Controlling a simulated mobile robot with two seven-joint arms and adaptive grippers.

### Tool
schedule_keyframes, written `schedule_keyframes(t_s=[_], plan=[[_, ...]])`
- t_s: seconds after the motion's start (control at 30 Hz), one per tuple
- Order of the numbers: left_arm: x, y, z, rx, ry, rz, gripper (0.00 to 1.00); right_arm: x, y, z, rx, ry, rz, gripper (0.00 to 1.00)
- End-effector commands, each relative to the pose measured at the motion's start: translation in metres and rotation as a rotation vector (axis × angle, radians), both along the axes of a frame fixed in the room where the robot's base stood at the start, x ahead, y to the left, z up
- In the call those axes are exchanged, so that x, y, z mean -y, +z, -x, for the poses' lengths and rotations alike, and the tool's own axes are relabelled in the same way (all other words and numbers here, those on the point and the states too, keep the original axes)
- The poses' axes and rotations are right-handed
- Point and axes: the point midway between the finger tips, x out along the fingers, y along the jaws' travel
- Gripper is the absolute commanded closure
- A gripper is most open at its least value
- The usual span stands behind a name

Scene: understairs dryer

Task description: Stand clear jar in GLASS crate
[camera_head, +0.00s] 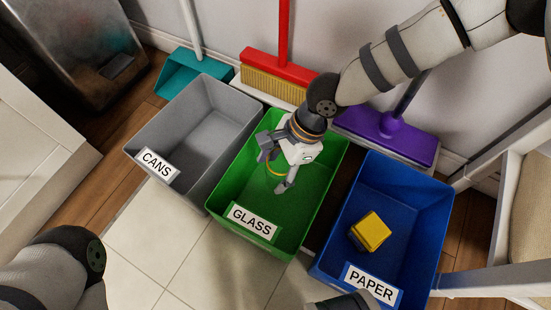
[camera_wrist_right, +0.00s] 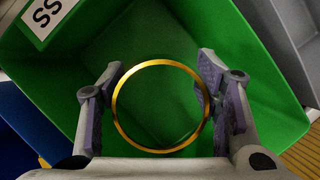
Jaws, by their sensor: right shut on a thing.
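The green GLASS crate (camera_head: 323,190) stands in the middle of the head view, with its label on the near wall. My right gripper (camera_head: 274,172) reaches down over its opening and is shut on the clear jar. In the right wrist view the jar's round gold rim (camera_wrist_right: 117,112) sits between the two fingers (camera_wrist_right: 160,98), with the green crate behind it. The jar's glass is see-through and hard to make out. I cannot tell whether its base touches the crate floor.
The grey CANS crate (camera_head: 190,110) stands left of the green one and looks empty. The blue PAPER crate (camera_head: 413,190) stands right, with a yellow block (camera_head: 370,232) inside. A red broom (camera_head: 280,68), a purple broom (camera_head: 390,135) and a teal dustpan (camera_head: 183,78) are behind.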

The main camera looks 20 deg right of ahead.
Motion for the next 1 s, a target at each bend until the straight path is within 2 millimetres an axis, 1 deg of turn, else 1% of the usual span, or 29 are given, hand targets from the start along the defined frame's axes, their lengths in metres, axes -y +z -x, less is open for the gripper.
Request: schedule_keyframes(t_s=[0.03,0.4,0.6,0.8,1.0], plan=[[0.000,0.001,0.000,-0.001,0.000,0.000,0.24,0.000,-0.008,0.001,-0.003,-0.002,-0.001,0.82],[0.000,0.001,0.000,-0.002,0.001,-0.001,0.24,0.000,-0.066,0.001,-0.004,-0.002,0.000,0.82],[0.000,0.001,0.000,-0.001,0.001,-0.001,0.24,-0.001,-0.090,0.001,-0.003,-0.001,0.000,0.82],[0.000,0.001,0.000,-0.001,0.001,-0.001,0.24,0.000,-0.100,0.001,-0.001,0.000,0.000,0.82],[0.000,0.001,0.000,-0.001,0.001,-0.001,0.24,0.000,-0.101,0.001,-0.002,0.001,0.000,0.82]])
